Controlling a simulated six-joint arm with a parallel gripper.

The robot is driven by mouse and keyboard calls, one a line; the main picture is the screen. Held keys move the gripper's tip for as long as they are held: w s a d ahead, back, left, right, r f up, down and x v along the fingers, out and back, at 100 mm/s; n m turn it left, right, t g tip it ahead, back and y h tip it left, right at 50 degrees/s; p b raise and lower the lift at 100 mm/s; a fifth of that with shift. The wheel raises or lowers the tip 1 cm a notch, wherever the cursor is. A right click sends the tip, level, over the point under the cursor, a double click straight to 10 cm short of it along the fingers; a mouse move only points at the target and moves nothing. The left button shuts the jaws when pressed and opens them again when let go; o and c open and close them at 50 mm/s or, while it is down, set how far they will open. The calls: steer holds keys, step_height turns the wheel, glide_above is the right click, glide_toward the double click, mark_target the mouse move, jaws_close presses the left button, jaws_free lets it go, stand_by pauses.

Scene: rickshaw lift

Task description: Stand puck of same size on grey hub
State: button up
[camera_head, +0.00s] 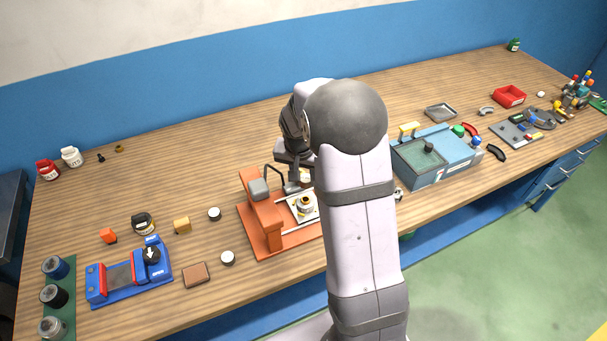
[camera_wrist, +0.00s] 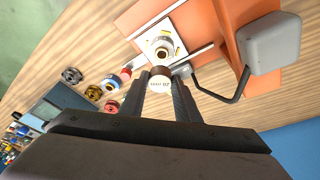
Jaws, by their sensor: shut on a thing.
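My gripper (camera_wrist: 160,98) is shut on a small puck (camera_wrist: 159,84) with a white, lettered side and a brown end, seen in the wrist view. The puck is close to the plate of the orange press, apparently above it; contact cannot be told. On that plate sits a pale hub (camera_wrist: 160,48) with a brown centre, which also shows in the head view (camera_head: 306,203). A dark grey hub-like part (camera_wrist: 72,76) lies farther left in the wrist view, beside a yellow one (camera_wrist: 93,92) and red ones. The arm hides these parts and the held puck in the head view.
The orange press (camera_head: 263,225) has a grey head (camera_head: 258,189) and a bent black lever near my gripper. Two pale-topped pucks (camera_head: 214,213) (camera_head: 227,257) stand left of it. A blue fixture (camera_head: 128,273) is farther left and a blue-grey box (camera_head: 436,157) right. The back left table is mostly clear.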

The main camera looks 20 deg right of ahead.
steer(key=shift+f+b, duration=2.25)
steer(key=shift+f, duration=0.8)
steer(key=shift+f+b, duration=0.4)
steer(key=shift+b, duration=0.2)
stand_by(0.4)
stand_by(0.4)
steer(key=o, duration=1.7)
steer(key=shift+c, duration=0.2)
steer(key=shift+r+p, duration=2.6)
steer(key=shift+r, duration=0.9)
